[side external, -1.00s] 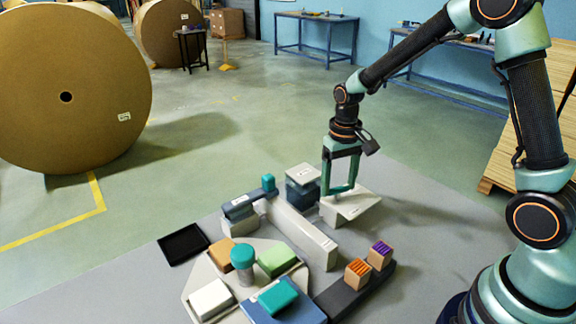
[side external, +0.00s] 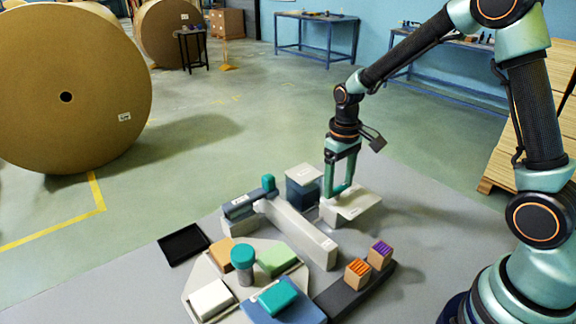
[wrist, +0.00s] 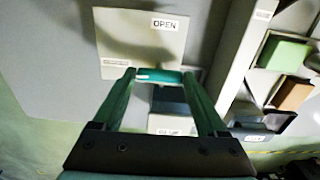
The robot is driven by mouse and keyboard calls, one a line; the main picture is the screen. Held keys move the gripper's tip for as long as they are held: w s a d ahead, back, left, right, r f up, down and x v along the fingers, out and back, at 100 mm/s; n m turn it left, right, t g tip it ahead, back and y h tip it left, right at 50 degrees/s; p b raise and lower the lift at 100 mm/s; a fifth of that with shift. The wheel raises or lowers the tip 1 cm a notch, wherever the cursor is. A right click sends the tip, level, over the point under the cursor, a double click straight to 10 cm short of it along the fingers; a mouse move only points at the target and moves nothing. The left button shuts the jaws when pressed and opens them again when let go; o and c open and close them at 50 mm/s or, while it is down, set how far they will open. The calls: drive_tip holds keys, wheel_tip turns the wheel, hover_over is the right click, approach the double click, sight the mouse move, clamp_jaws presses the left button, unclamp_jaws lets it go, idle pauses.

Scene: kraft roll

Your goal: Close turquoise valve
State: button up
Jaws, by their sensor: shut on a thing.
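My gripper (side external: 340,190) points down over a pale block (side external: 358,206). Its two fingers are shut on a turquoise handle (wrist: 158,76) that spans between the fingertips in the wrist view. The handle appears between a pale plate (wrist: 140,60) labelled OPEN and a dark blue box (wrist: 168,102) with a pale, labelled face at its lower edge. In the side view the blue box (side external: 303,195) with its pale top stands just left of the fingers. The base of the valve is mostly hidden.
Left of my gripper are a long pale beam (side external: 300,232) and a small turquoise knob (side external: 268,182). In front stand a tray with coloured blocks, a round turquoise-topped post (side external: 243,262) and two striped blocks (side external: 358,273). A black tray (side external: 184,243) lies far left.

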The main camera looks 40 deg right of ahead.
sight(338, 187)
drive_tip(key=o, duration=1.3)
drive_tip(key=shift+r, duration=0.1)
wheel_tip(338, 187, up, 12)
drive_tip(key=s+a+r+t, duration=0.1)
drive_tip(key=s+r+t, duration=0.1)
drive_tip(key=s, duration=0.4)
drive_tip(key=s+a+r+t, duration=0.2)
drive_tip(key=s+t, duration=0.1)
drive_tip(key=s, duration=0.3)
drive_tip(key=shift+a+t, duration=0.25)
drive_tip(key=shift+t, duration=0.05)
